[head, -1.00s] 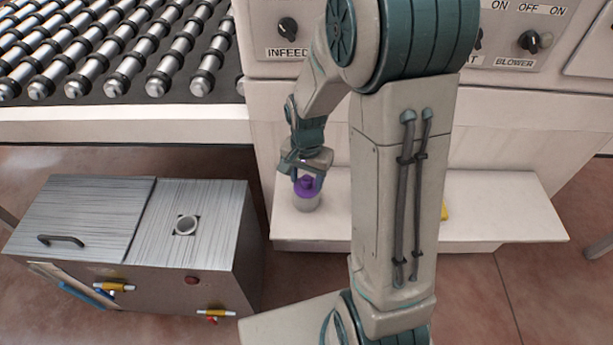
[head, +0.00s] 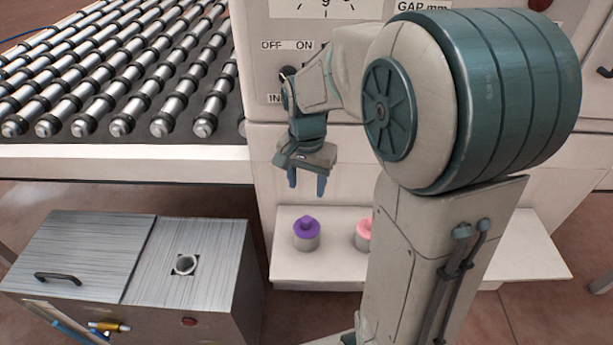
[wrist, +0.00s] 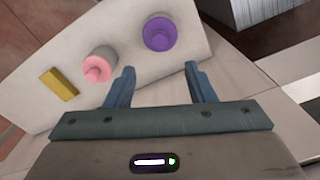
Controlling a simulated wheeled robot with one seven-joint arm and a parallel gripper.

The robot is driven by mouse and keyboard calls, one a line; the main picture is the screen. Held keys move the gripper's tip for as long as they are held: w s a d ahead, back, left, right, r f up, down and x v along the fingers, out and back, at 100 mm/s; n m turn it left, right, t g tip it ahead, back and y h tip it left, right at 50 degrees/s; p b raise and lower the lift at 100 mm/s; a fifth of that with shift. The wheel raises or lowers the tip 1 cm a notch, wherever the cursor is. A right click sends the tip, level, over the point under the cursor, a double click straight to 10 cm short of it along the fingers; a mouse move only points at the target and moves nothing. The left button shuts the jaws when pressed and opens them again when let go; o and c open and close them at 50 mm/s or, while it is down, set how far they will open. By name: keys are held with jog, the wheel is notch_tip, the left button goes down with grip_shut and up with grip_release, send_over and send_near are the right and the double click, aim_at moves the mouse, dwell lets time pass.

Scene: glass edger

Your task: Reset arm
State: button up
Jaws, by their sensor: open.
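My gripper (head: 306,184) is open and empty in the head view, with its blue fingers pointing down above the white shelf. In the wrist view its two fingers (wrist: 160,86) stand apart with nothing between them. Below it, a bottle with a purple cap (head: 307,232) stands upright on the shelf, apart from the fingers; it also shows in the wrist view (wrist: 160,33). A pink-capped bottle (head: 364,234) stands to its right, partly hidden by my arm. It is whole in the wrist view (wrist: 98,66).
The white shelf (head: 290,270) juts from the machine's control panel (head: 262,70). A yellow block (wrist: 60,84) lies on the shelf, hidden in the head view. A roller conveyor (head: 120,115) is at upper left. A metal tank (head: 215,285) with a round opening stands at lower left.

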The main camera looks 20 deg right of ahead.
jog(key=shift+r, duration=0.45)
jog(key=shift+r, duration=0.1)
jog(key=s+r+n+t+p, duration=0.1)
jog(key=s+r+n, duration=0.2)
jog(key=s, duration=0.4)
jog(key=s+r+n+t+p, duration=0.1)
jog(key=s+r+n+p, duration=0.1)
jog(key=s+n, duration=0.3)
jog(key=shift+s+r+t, duration=0.4)
jog(key=shift+s+r, duration=0.05)
jog(key=shift+s, duration=0.4)
